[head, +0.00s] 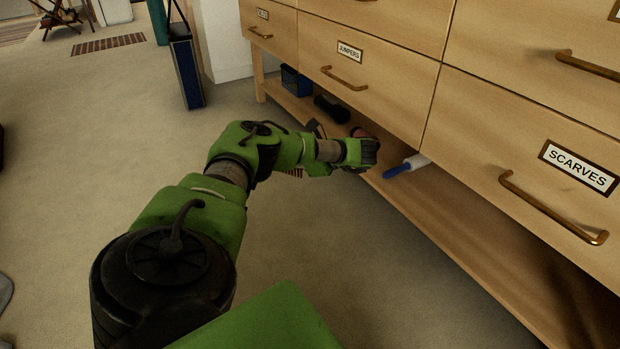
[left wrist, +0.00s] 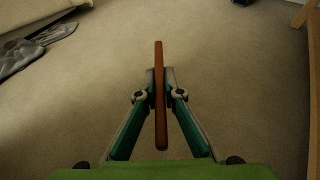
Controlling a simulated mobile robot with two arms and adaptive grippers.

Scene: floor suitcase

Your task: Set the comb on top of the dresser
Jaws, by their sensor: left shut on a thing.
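My left gripper (left wrist: 160,84) is shut on a thin reddish-brown bar, which I take to be the comb (left wrist: 161,125), seen edge-on between the fingertips over the carpet. In the head view, my green left arm reaches to the dresser's low shelf and mostly hides the gripper. A small brown striped piece below the forearm may be the comb's teeth. The wooden dresser (head: 395,85) has brass-handled drawers labelled JUMPERS and SCARVES. Its top is out of view. My right gripper is not in view.
The dresser's open bottom shelf (head: 425,205) holds a blue box (head: 295,80), a dark cylinder (head: 331,108) and a blue-handled white item (head: 405,167). A dark blue bag (head: 187,72) stands on the carpet beyond.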

